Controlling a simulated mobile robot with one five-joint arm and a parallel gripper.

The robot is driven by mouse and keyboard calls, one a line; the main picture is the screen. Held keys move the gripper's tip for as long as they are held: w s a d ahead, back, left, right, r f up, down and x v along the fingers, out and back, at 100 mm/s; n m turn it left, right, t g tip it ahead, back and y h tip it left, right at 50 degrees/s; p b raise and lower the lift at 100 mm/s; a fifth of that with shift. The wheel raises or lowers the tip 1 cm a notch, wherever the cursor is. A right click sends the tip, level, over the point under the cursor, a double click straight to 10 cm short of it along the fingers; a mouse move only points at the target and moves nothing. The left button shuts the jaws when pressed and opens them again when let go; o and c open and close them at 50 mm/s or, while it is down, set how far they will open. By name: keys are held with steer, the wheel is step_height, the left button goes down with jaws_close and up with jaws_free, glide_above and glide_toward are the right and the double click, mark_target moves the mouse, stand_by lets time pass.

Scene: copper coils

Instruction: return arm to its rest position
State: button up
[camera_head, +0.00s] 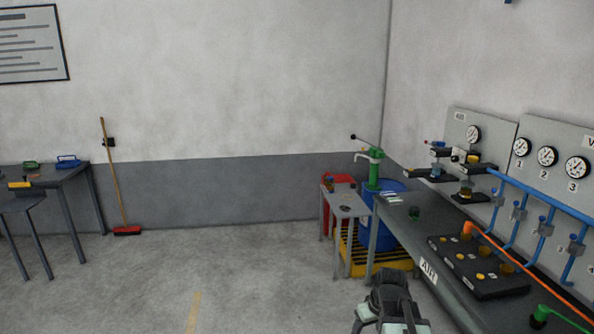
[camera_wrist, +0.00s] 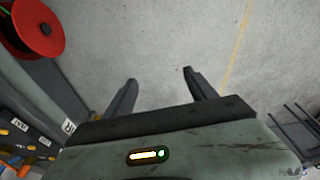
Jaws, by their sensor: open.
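My gripper (camera_wrist: 160,76) is open in the wrist view, its two dark fingers apart with only bare concrete floor between them. In the head view part of my arm (camera_head: 389,302) shows at the bottom, right of the middle. It stands just left of the grey workbench (camera_head: 395,222), above the floor. The fingertips are hard to make out there. I see nothing held.
The bench carries a black block (camera_head: 474,272) with yellow parts; gauge panels (camera_head: 551,152) stand behind it. A small grey table (camera_head: 346,203) and a blue drum (camera_head: 388,237) are behind my arm. A red spool (camera_wrist: 36,28) shows in the wrist view. Middle floor is clear.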

steer(key=s+a+m+g, duration=0.2)
steer(key=s+a, duration=0.5)
steer(key=a, duration=0.3)
steer(key=shift+s+a+f+g+h, duration=0.15)
steer(key=shift+a+f+g+h, duration=0.15)
steer(key=shift+a+f+h, duration=0.1)
